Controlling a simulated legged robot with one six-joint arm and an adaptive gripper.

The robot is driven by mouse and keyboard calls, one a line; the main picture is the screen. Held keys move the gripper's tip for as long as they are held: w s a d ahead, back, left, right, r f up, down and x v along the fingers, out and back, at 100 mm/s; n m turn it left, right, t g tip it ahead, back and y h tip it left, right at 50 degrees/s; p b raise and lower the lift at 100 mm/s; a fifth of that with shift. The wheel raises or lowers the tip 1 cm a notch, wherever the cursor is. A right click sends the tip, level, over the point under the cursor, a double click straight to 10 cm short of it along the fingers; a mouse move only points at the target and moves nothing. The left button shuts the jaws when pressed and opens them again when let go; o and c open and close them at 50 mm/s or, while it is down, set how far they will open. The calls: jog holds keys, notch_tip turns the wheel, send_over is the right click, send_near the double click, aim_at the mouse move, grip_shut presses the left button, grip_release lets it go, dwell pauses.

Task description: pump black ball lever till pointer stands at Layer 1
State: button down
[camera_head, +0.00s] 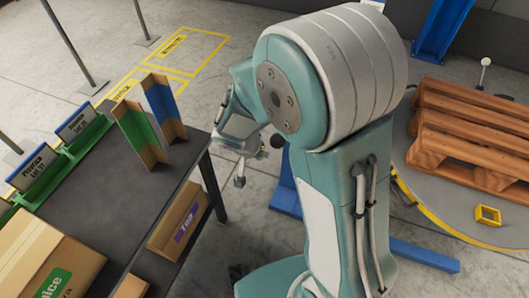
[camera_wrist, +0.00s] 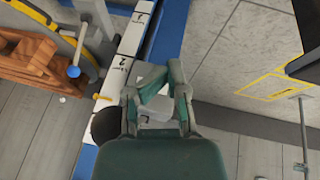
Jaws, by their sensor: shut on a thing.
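My gripper (camera_wrist: 153,100) is shut in the wrist view, with the black ball (camera_wrist: 104,126) of the lever close against its left side. My gripper's body hides part of the ball and the grip itself. A white scale strip (camera_wrist: 130,42) on a blue post carries layer labels; the nearer one appears to read 2. A yellow pointer (camera_wrist: 103,97) stands at the strip's edge, just below that label in the picture. No Layer 1 label can be made out. In the head view my gripper (camera_head: 240,140) is beyond the table's right edge, partly hidden by my arm.
A blue ball lever (camera_wrist: 73,71) stands left of the strip. A wooden pallet (camera_head: 475,125) lies on a round turntable at right. The dark table (camera_head: 120,205) at left holds dividers (camera_head: 150,122), green-framed signs and a carton (camera_head: 45,255). Floor behind the table is open.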

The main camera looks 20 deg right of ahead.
jog(key=shift+s+a+r, duration=1.65)
jog(key=shift+a+r, duration=0.1)
jog(key=shift+r, duration=0.5)
jog(key=w+d+r+m+t+y, duration=0.15)
jog(key=d+r, duration=0.45)
jog(key=r, duration=0.7)
jog(key=w+d+r+m+y, duration=0.15)
jog(key=d+r, duration=0.35)
jog(key=r, duration=0.8)
jog(key=s+a+x, duration=0.1)
jog(key=x, duration=1.2)
jog(key=shift+a+f, duration=0.45)
jog(key=shift+f, duration=0.15)
